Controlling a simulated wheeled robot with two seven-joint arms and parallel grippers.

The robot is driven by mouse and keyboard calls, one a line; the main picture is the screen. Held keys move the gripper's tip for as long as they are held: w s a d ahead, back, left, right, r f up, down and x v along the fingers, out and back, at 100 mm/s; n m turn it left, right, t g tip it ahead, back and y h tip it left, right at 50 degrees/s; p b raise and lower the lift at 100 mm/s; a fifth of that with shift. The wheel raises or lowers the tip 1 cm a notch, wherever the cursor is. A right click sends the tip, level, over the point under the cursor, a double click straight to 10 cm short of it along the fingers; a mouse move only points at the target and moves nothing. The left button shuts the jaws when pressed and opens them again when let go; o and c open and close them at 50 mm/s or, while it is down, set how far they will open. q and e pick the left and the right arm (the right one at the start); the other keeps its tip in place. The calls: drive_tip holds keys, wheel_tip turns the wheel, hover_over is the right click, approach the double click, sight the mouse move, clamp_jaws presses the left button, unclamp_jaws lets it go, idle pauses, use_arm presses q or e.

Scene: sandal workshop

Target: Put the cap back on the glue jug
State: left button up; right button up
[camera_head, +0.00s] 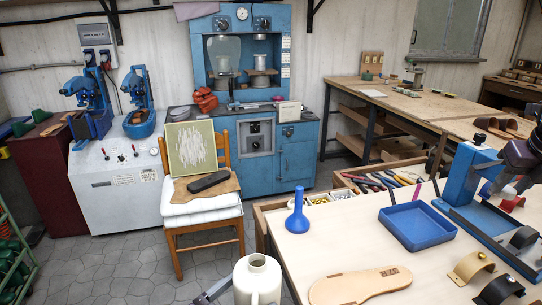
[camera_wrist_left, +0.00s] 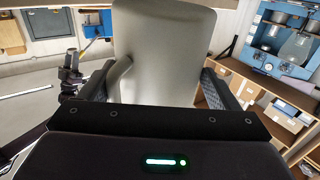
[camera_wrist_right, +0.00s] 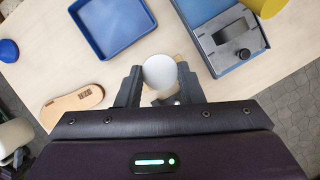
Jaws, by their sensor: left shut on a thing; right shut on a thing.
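The cream glue jug (camera_head: 257,283) stands upright at the bottom of the head view, its mouth uncapped. My left gripper is shut on the jug body (camera_wrist_left: 165,45), a finger on each side, with its handle beside one finger. In the head view, part of my left gripper (camera_head: 212,292) shows left of the jug; the jug's base is out of view. My right gripper (camera_wrist_right: 158,88) is shut on a round white cap (camera_wrist_right: 159,72), held above the table. In the head view my right gripper (camera_head: 500,186) is at the right edge, far from the jug.
The worktable (camera_head: 310,262) carries a blue tray (camera_head: 417,226), a blue funnel (camera_head: 297,212), a tan insole (camera_head: 360,286), and a blue fixture (camera_head: 466,178) close by my right gripper. Dark and yellow strap pieces (camera_head: 470,267) lie at the right. A chair (camera_head: 202,220) stands beyond.

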use_arm(q)
drive_tip(key=shift+f, duration=0.35)
use_arm(e)
drive_tip(key=shift+f, duration=0.3)
use_arm(q)
drive_tip(key=shift+r, duration=0.1)
use_arm(e)
drive_tip(key=shift+r, duration=0.1)
